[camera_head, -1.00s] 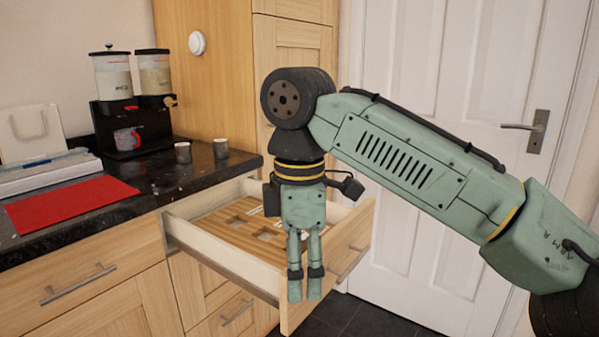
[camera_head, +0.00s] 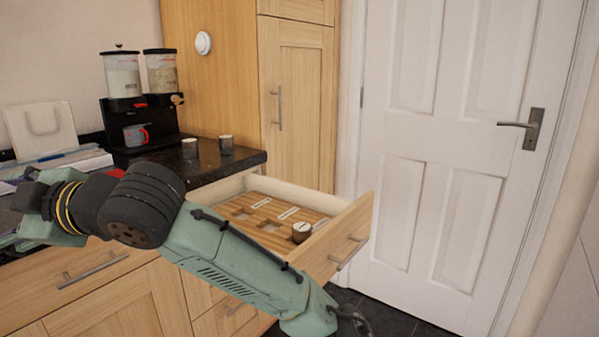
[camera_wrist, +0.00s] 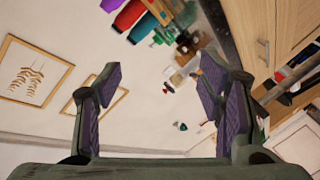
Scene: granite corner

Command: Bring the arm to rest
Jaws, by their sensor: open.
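My arm (camera_head: 235,255) is folded low across the left and front of the head view, its wrist end pointing left over the counter. In the wrist view my gripper (camera_wrist: 158,88) is open, its two purple-padded fingers wide apart with nothing between them. In the head view its fingers are hard to make out near the left edge.
The drawer (camera_head: 345,218) stands open, with a small round container (camera_head: 301,232) in its wooden insert. The door (camera_head: 430,190) at right is shut. My arm hides much of the counter.

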